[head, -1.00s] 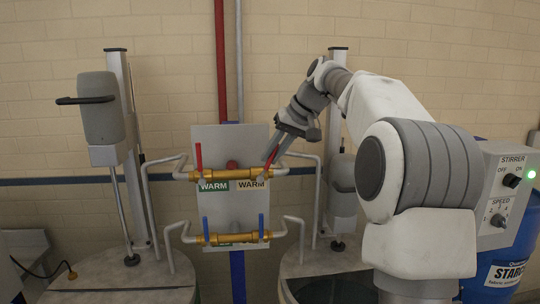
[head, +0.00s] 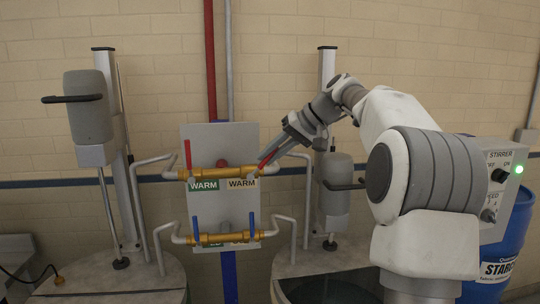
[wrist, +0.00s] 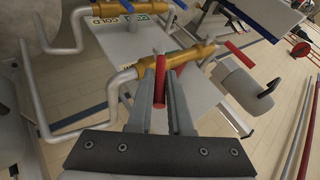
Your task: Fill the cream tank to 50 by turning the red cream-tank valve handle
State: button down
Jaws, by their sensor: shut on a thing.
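The red valve handle (head: 268,158) above the cream WARM label (head: 242,183) leans to the right on the upper brass pipe (head: 222,173). My gripper (head: 282,146) is shut on this handle from the upper right. In the wrist view, the red handle (wrist: 160,88) sits between the two grey fingers. The other red handle (head: 188,153), above the green WARM label (head: 204,185), stands nearly upright. The tank on the right (head: 345,262) has a dark opening. No fill reading shows, and the level inside cannot be told.
Two blue handles (head: 196,229) (head: 252,226) stand upright on the lower brass pipe (head: 222,237). A grey stirrer (head: 88,110) is at the left, another (head: 335,185) behind my arm. A stirrer control box (head: 503,190) and blue starch drum (head: 502,240) are at the right.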

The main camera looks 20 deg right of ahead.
jog(key=c, duration=0.8)
grip_release()
jog(key=shift+c, duration=0.2)
jog(key=p+v, duration=0.1)
jog(key=v, duration=1.6)
jog(key=shift+s+p, duration=0.2)
jog(key=shift+p, duration=0.2)
jog(key=shift+d+r, duration=0.1)
